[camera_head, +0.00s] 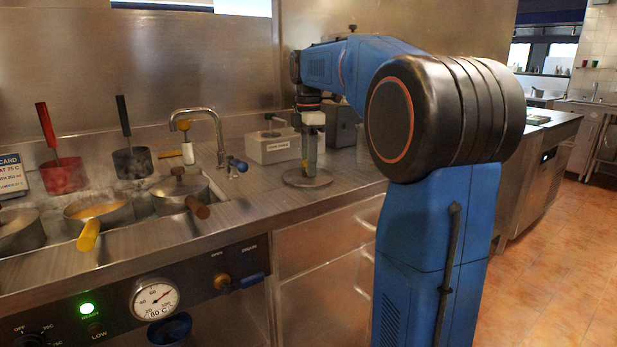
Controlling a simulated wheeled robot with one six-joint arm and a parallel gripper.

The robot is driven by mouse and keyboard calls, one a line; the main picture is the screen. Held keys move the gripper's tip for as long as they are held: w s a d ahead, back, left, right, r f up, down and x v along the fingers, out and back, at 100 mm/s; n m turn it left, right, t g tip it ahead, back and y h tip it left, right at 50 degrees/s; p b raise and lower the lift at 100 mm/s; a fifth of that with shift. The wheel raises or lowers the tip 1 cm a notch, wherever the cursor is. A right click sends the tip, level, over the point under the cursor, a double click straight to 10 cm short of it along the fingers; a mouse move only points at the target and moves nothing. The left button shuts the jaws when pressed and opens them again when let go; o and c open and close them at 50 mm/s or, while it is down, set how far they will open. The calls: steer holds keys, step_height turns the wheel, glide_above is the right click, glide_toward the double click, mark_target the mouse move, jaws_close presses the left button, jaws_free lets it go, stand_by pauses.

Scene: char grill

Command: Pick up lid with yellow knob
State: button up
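A flat round metal lid (294,181) lies on the steel counter to the right of the tap. My gripper (309,170) points straight down over the middle of this lid, with its fingertips at or just above it. The fingers hide the lid's centre, so I cannot see its knob or the knob's colour. I see the gripper side-on and cannot tell whether it is open or shut on the knob. Another lid (178,184) with a dark knob covers a wooden-handled pot.
A pan (103,212) with a yellow handle stands in the left well area, with red and black handled baskets behind it. A tap (219,140) rises left of the lid. A labelled pale box (272,148) stands behind the lid.

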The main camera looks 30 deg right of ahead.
steer(key=shift+f, duration=0.1)
steer(key=c, duration=0.7)
